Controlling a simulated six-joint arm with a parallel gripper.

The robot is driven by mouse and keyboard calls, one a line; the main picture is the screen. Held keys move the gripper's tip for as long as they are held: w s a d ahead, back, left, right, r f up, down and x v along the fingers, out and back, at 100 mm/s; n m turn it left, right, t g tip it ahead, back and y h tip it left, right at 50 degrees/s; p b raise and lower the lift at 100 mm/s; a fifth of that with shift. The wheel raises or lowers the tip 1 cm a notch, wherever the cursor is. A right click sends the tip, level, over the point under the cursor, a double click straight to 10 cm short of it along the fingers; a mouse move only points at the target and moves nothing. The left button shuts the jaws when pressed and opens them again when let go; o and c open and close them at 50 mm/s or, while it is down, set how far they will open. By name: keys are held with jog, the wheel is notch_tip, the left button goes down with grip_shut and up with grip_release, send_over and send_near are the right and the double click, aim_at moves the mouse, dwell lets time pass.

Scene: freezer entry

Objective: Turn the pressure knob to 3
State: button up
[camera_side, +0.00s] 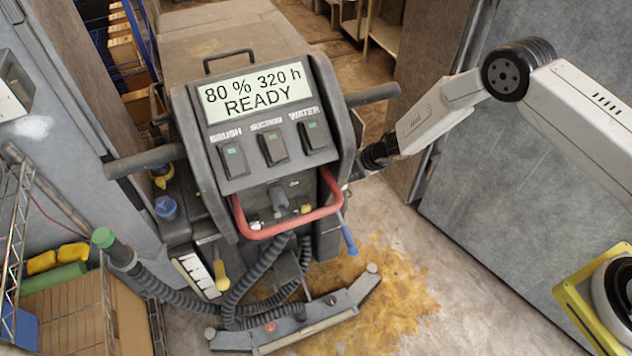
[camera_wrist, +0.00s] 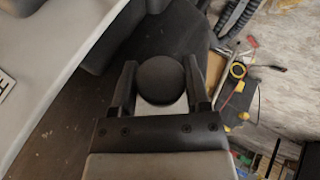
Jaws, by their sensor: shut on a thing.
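A dark round knob (camera_wrist: 166,80), which I take for the pressure knob, sits between the two black fingers of my gripper (camera_wrist: 162,68) in the wrist view. The fingers are shut on it, one on each side. No number or pointer on the knob can be read. In the side view my gripper (camera_side: 374,156) reaches the right side of the floor scrubber (camera_side: 335,110), below its right handle. The knob and fingertips are hidden there.
A red bar (camera_side: 290,228) crosses the scrubber's front. The squeegee (camera_side: 300,322) and hoses lie below, near a yellow-brown floor stain (camera_side: 400,290). A wire rack (camera_side: 12,240) stands left. A grey door panel (camera_side: 540,180) is at right. Open floor lies between scrubber and panel.

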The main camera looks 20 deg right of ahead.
jog(key=shift+s+f, duration=0.1)
jog(key=o, duration=1.3)
jog(key=shift+s+d+r, duration=0.1)
jog(key=shift+d+r, duration=0.05)
jog(key=shift+r, duration=0.3)
jog(key=shift+v, duration=3.4)
jog(key=shift+s, duration=0.1)
